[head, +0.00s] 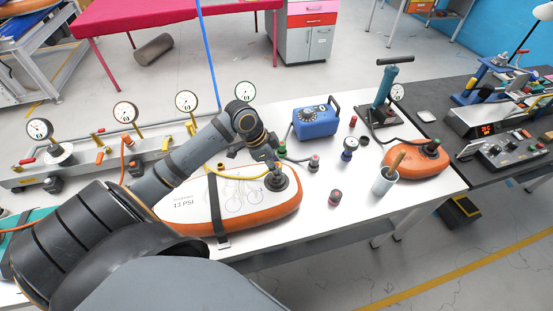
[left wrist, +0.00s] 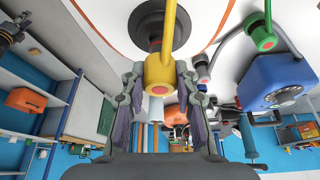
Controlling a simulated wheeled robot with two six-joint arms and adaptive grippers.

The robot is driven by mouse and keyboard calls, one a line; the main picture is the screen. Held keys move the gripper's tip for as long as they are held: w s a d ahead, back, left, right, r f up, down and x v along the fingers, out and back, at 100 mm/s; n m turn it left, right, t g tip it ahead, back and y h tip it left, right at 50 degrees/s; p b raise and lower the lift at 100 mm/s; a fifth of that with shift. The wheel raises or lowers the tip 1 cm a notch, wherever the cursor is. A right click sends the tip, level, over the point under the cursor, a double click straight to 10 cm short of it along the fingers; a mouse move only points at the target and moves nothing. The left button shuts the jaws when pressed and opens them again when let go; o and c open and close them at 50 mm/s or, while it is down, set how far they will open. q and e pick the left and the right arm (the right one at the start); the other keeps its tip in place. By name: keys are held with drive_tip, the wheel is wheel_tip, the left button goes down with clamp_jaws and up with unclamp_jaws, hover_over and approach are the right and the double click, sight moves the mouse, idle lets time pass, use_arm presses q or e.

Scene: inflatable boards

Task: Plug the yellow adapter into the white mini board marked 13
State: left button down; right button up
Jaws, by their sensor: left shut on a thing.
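The white mini board (head: 205,187), marked "13 PSI", lies on the table with an orange edge and a dark strap across it. Its black round valve (head: 287,180) is at the right end and also shows in the left wrist view (left wrist: 182,35). My left gripper (head: 272,166) is over the valve. The yellow adapter (left wrist: 158,72) is between its fingers (left wrist: 160,100), and the gripper is shut on it. The yellow hose (head: 235,178) runs from the adapter over the board. The adapter lines up with the valve, but I cannot tell whether it is seated. My right gripper is not in view.
A blue pump box (head: 316,124), a green adapter (left wrist: 264,38), a loose red-topped cap (head: 335,197) and a grey cup (head: 384,182) stand to the right. An orange board (head: 420,163) lies beyond the cup. A gauge manifold (head: 90,160) runs along the table's back left.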

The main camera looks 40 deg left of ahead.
use_arm(q)
drive_tip(key=shift+f+b, duration=0.75)
drive_tip(key=shift+f, duration=0.5)
drive_tip(key=c, duration=0.9)
unclamp_jaws()
drive_tip(key=shift+c, duration=0.2)
drive_tip(key=shift+a+r, duration=0.1)
drive_tip(key=shift+r, duration=0.1)
drive_tip(key=v, duration=0.5)
drive_tip(key=shift+s+a+r, duration=0.15)
drive_tip(key=shift+a+r, duration=0.05)
drive_tip(key=shift+s+r, duration=0.15)
drive_tip(key=shift+r, duration=0.65)
